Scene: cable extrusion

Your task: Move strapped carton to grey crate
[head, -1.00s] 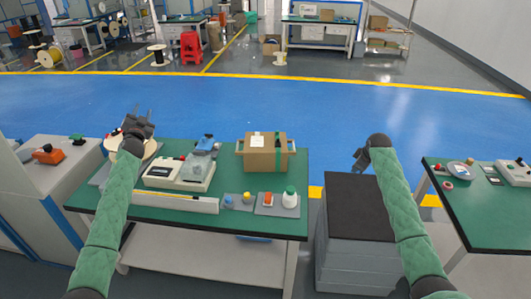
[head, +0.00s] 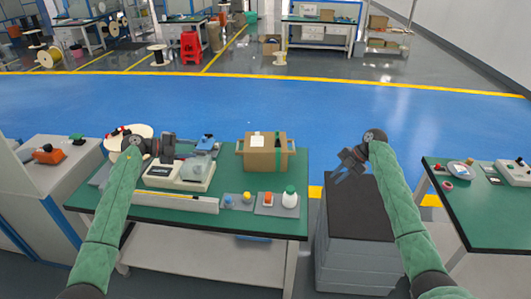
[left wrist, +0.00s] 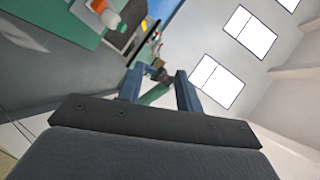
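The strapped carton (head: 265,158) is a brown box with a white label and a green vertical strap. It stands upright at the back right of the green-topped table, with a pale bar at each side. The grey crate (head: 350,255) appears as a grey stack with a dark top, on the floor right of this table. My left gripper (head: 167,148) is above the table's left part, well left of the carton. Its two fingers stand apart and empty in the left wrist view (left wrist: 158,84). My right gripper (head: 346,166) is above the crate's back edge, fingers apart and empty.
Another green-topped table (head: 470,225) stands at right. Blue floor behind is clear.

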